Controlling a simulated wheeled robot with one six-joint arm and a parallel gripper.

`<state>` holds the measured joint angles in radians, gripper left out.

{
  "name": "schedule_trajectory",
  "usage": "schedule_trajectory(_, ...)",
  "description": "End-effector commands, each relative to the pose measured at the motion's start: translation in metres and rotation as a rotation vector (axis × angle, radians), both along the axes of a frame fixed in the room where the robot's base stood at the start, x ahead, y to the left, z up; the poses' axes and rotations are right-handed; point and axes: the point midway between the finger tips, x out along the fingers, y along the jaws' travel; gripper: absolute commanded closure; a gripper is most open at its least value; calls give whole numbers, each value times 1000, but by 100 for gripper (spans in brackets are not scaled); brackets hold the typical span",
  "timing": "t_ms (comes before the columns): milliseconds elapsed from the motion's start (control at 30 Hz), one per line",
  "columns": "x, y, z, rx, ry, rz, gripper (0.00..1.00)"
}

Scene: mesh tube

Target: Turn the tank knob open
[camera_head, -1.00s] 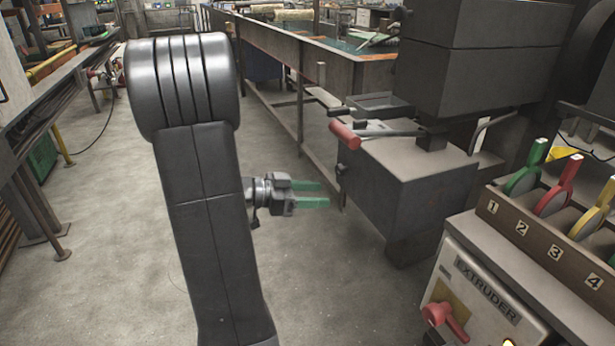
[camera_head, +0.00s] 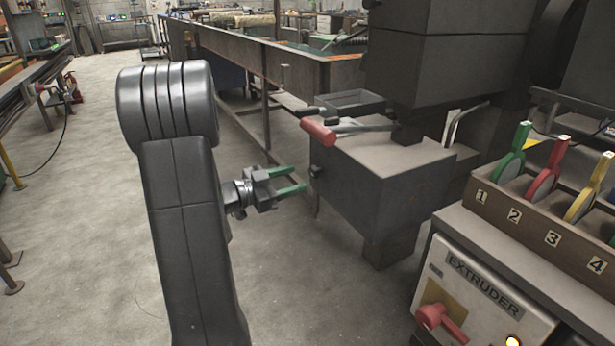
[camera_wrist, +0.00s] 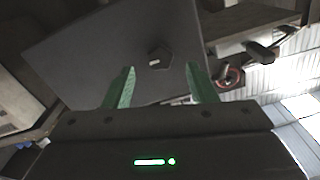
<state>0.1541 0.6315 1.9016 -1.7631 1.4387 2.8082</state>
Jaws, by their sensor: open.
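A dark knob with a small light mark (camera_wrist: 158,57) sits on the flat face of a dark box in the wrist view. In the head view it appears as a small dark knob (camera_head: 316,170) on the left side of the dark box (camera_head: 350,205). My gripper (camera_head: 296,178) is open and empty, its green fingers pointing towards that side. In the wrist view the knob lies between and beyond the fingertips (camera_wrist: 160,70). The fingers look apart from it; the exact gap cannot be told.
A red-handled lever (camera_head: 318,131) juts left above the box. An extruder panel (camera_head: 478,290) with a red knob (camera_head: 440,320) stands at right, below coloured levers (camera_head: 545,180). A long trough (camera_head: 270,60) runs behind.

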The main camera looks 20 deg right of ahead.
Motion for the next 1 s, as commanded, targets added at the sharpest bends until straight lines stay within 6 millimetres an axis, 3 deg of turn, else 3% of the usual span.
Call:
schedule_trajectory(100, 1, -21, -1, 0, -2, -4, 48)
schedule_trajectory(300, 3, -43, 0, 1, -1, -3, 48)
schedule_trajectory(733, 4, -51, 0, 0, 0, 0, 48)
schedule_trajectory(967, 4, -51, 0, 0, 0, 0, 92)
schedule_trajectory(1000, 4, -51, 0, 0, 0, 0, 93)
